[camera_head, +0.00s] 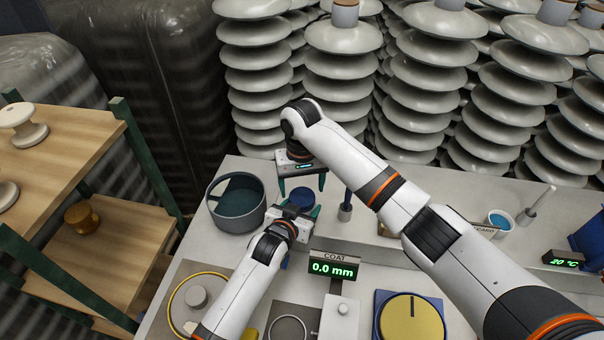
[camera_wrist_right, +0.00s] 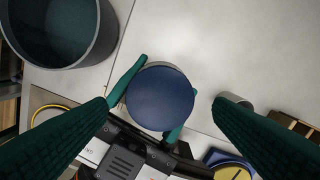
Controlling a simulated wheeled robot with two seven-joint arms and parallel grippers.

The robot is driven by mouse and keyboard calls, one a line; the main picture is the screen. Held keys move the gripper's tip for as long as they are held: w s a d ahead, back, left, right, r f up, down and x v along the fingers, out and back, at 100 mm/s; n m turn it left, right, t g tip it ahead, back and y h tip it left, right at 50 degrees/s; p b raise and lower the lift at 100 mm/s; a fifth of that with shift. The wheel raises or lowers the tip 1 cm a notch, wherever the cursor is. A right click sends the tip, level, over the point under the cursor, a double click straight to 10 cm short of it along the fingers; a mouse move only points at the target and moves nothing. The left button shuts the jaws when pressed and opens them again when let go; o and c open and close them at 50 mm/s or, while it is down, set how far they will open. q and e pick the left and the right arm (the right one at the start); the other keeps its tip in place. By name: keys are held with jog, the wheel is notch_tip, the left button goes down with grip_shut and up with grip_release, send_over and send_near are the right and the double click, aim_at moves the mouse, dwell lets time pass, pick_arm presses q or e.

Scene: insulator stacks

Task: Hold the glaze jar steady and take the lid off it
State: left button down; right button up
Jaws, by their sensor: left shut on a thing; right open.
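The glaze jar's round dark blue lid (camera_head: 301,197) shows between my two grippers in the head view. In the right wrist view the lid (camera_wrist_right: 160,98) fills the middle and hides most of the jar. My left gripper (camera_head: 293,212) is shut on the glaze jar, with teal fingers on either side of it; one finger also shows beside the lid in the wrist view. My right gripper (camera_head: 302,186) points down over the jar, open and empty. In the wrist view its green fingers stand wide on both sides of the lid, apart from it.
A grey pot with dark teal liquid (camera_head: 237,216) stands left of the jar. A "0.0 mm" display (camera_head: 334,270) and a yellow disc (camera_head: 410,318) are nearer me. Insulator stacks (camera_head: 343,95) rise behind the table.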

jog(key=shift+f, duration=1.45)
jog(key=shift+c, duration=0.3)
jog(key=c, duration=0.9)
jog(key=n, duration=0.3)
jog(key=shift+c, duration=0.2)
jog(key=shift+r, duration=0.2)
jog(key=shift+r, duration=0.95)
jog(key=shift+r, duration=0.1)
